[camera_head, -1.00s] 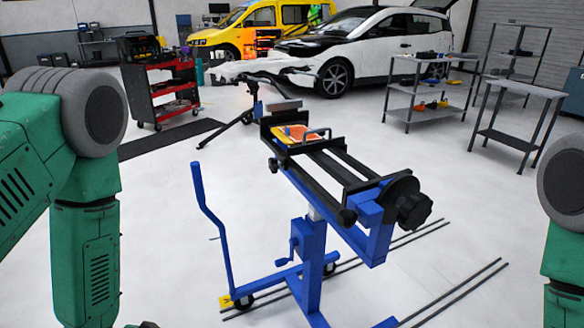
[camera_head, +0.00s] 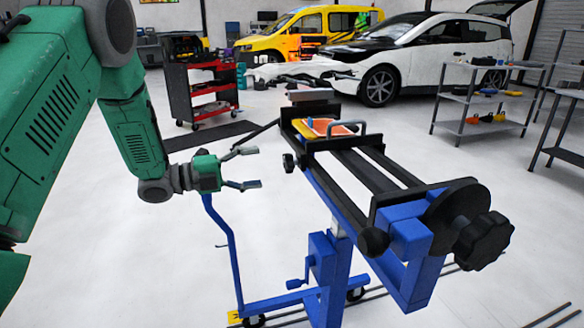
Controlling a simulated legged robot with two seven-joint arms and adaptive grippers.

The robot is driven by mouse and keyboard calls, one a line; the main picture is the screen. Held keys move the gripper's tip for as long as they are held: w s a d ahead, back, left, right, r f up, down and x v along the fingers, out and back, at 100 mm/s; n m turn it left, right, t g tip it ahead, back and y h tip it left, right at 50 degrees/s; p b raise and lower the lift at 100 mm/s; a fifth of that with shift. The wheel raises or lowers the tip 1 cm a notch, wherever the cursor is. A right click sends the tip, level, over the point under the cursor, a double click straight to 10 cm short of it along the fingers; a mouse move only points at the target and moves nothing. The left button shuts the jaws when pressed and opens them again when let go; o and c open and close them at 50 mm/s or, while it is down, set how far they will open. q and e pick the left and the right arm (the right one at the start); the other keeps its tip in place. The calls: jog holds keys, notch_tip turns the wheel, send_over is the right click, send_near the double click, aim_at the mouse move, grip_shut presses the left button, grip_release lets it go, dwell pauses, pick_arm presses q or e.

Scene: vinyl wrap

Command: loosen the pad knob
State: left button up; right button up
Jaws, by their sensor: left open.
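A blue and black stand (camera_head: 350,190) fills the middle and right of the view. A large black lobed knob (camera_head: 484,241) sits on its near right end. A small black knob (camera_head: 289,162) sticks out on the left side of its far end, and another rounded black knob (camera_head: 374,241) is at the near end. I cannot tell which one is the pad knob. My left gripper (camera_head: 251,167) is open and empty, pointing right. In the picture it is just left of the small far knob, apart from it. My right gripper is out of view.
An orange and yellow item (camera_head: 325,128) lies on the stand's far end. The stand's blue handle (camera_head: 224,245) rises below my left gripper. A red tool cart (camera_head: 198,95), grey shelves (camera_head: 480,100) and two cars stand behind. The floor at left is clear.

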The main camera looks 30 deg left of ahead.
aim_at(285, 164)
pick_arm(q)
jog(key=b+x, duration=0.1)
jog(key=x, duration=0.5)
jog(key=shift+w+d+f, duration=0.1)
jog(key=shift+w+d, duration=0.1)
jog(key=shift+w, duration=0.1)
jog(key=shift+w+d, duration=0.35)
jog(key=shift+w, duration=0.35)
jog(key=shift+d, duration=0.1)
jog(key=shift+d, duration=0.1)
jog(key=c, duration=1.2)
